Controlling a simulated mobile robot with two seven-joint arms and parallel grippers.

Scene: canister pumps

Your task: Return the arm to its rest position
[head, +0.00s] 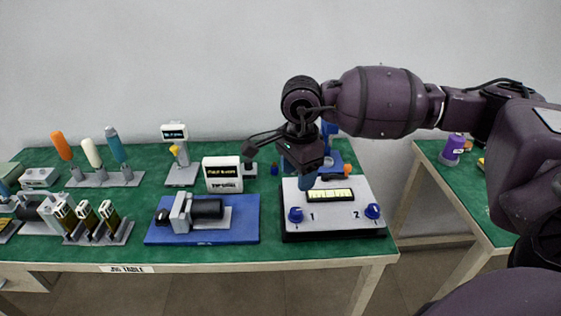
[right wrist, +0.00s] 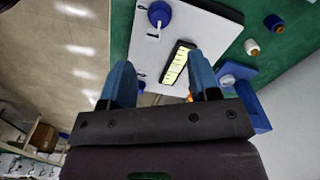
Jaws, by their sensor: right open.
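My right arm reaches in from the right in the head view, over the front table. I cannot tell the exact gap between fingertips and box. My left gripper is not in view.
A blue base with a black motor (head: 207,208) and a small display (head: 222,174) stand left of the box. Racks with colored handles (head: 104,178) and vials (head: 97,228) are farther left. A second green table (head: 450,185) with a purple canister (head: 453,150) stands at right.

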